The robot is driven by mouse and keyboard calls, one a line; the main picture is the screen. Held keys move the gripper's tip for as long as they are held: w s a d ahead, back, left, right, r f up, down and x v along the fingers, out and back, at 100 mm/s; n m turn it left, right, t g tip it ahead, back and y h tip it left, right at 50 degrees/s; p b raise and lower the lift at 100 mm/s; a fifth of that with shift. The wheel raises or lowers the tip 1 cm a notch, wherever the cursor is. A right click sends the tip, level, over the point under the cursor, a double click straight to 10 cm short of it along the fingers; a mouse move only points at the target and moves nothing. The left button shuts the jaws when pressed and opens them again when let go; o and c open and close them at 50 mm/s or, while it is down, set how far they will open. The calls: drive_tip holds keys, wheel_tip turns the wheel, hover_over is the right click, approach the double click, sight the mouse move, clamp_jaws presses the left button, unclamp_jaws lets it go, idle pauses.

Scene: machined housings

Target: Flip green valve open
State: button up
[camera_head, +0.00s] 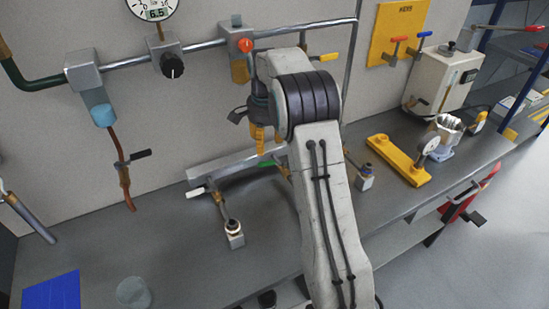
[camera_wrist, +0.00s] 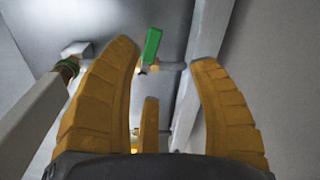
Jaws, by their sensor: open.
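The green valve handle (camera_head: 268,164) shows in the head view beside the grey manifold bar (camera_head: 225,166), partly hidden by my arm. In the wrist view the green handle (camera_wrist: 151,46) stands lengthwise, tilted slightly, on a small brass valve body. It appears between my two yellow fingertips, nearer the left one, and beyond them. My gripper (camera_wrist: 163,52) is open and empty. I see no contact with the handle. In the head view my gripper (camera_head: 257,138) hangs above the manifold, with its fingertips only partly visible.
A white-handled valve (camera_head: 196,192) sits left of the green one on the same manifold. A wall pipe (camera_head: 205,46) with a red-knobbed valve (camera_head: 245,45) runs behind my arm. A yellow plate part (camera_head: 398,160) lies right on the bench.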

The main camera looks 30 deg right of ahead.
sight(267, 164)
drive_tip(key=shift+d+r+m, duration=0.15)
drive_tip(key=shift+m, duration=0.35)
drive_tip(key=m, duration=0.1)
drive_tip(key=s+m, duration=0.1)
drive_tip(key=m, duration=0.1)
drive_tip(key=shift+a+g, duration=0.2)
drive_tip(key=shift+g, duration=0.1)
drive_tip(key=shift+s+m, duration=0.15)
drive_tip(key=shift+m, duration=1.05)
drive_tip(key=shift+f, duration=3.7)
drive_tip(key=shift+c, duration=0.3)
clamp_jaws()
drive_tip(key=shift+s, duration=0.1)
